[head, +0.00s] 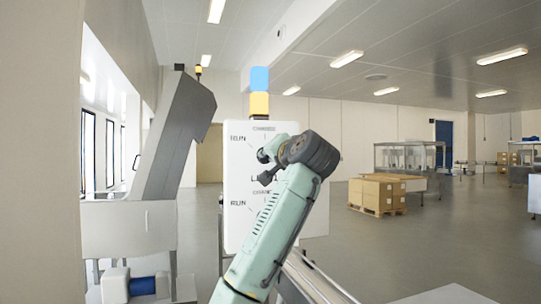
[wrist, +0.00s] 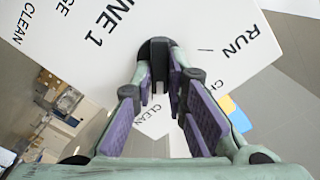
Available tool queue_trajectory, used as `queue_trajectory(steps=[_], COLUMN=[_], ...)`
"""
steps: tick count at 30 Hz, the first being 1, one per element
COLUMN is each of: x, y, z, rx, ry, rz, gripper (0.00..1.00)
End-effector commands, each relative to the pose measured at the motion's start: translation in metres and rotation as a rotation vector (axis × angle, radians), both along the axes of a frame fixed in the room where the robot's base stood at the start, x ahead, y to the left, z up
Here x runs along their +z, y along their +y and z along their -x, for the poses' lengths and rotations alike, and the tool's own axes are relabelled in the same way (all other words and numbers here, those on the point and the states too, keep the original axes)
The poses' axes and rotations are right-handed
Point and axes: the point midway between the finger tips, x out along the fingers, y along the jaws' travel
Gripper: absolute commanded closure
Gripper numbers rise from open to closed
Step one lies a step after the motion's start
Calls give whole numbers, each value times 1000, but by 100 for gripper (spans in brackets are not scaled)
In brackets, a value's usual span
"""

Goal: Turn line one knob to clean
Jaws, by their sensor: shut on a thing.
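The white control panel (head: 236,165) stands upright ahead, with RUN and CHANGE labels showing. In the wrist view the panel (wrist: 190,20) appears rotated, with LINE 1, RUN and a partly covered CLEAN label. The black line one knob (wrist: 158,76) sits between my purple-padded fingers. My gripper (wrist: 160,95) is shut on this knob, a finger on each side. In the head view my gripper (head: 264,166) is at the panel face and the knob is hidden. The knob's exact pointing direction is hard to tell.
A blue and yellow light tower (head: 260,92) tops the panel. A grey inclined machine (head: 170,130) stands at the left. Boxes on a pallet (head: 377,194) stand farther back at the right. Open floor (head: 400,245) lies at the right.

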Motion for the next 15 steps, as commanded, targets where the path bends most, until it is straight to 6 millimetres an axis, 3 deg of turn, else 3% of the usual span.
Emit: queue_trajectory(steps=[13, 14, 15], x=[0, 0, 0], y=[-1, -1, -1], z=[0, 0, 0], rx=[-1, -1, -2], ry=[2, 2, 2], rz=[-12, -12, -12], gripper=[100, 85, 82])
